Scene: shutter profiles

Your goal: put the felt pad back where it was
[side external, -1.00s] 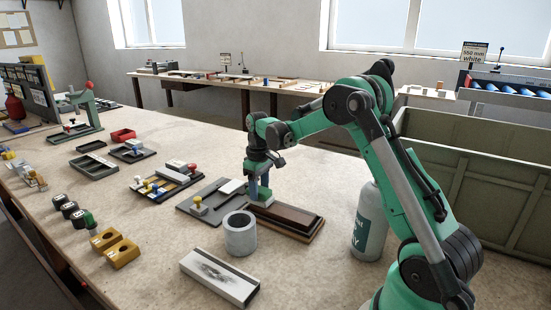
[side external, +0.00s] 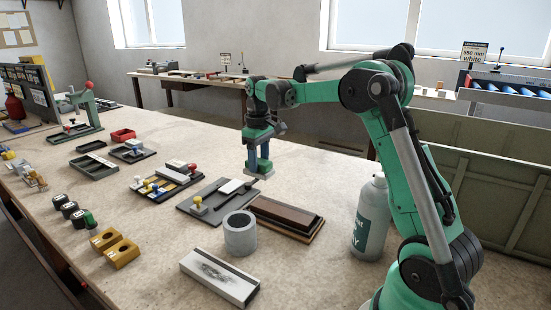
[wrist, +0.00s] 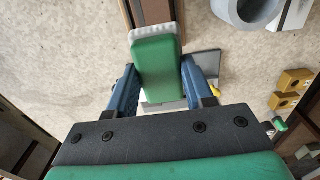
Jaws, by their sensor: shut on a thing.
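My gripper (side external: 258,160) is shut on the felt pad, a green block with a pale grey-white layer on its underside. In the wrist view the felt pad (wrist: 157,62) sits between the two blue fingers. In the side view its pale layer (side external: 260,174) shows below the fingers, apparently clear of the table. A long dark-brown block on a wooden base (side external: 287,216) lies nearer the camera than the pad. In the wrist view the brown block (wrist: 150,12) passes partly behind the pad.
A grey plate (side external: 206,207) with a yellow-knobbed piece is left of the brown block. A grey cylinder (side external: 240,234), a pale smudged profile (side external: 220,278) and a white bottle (side external: 370,220) stand nearby. The table behind the gripper is clear.

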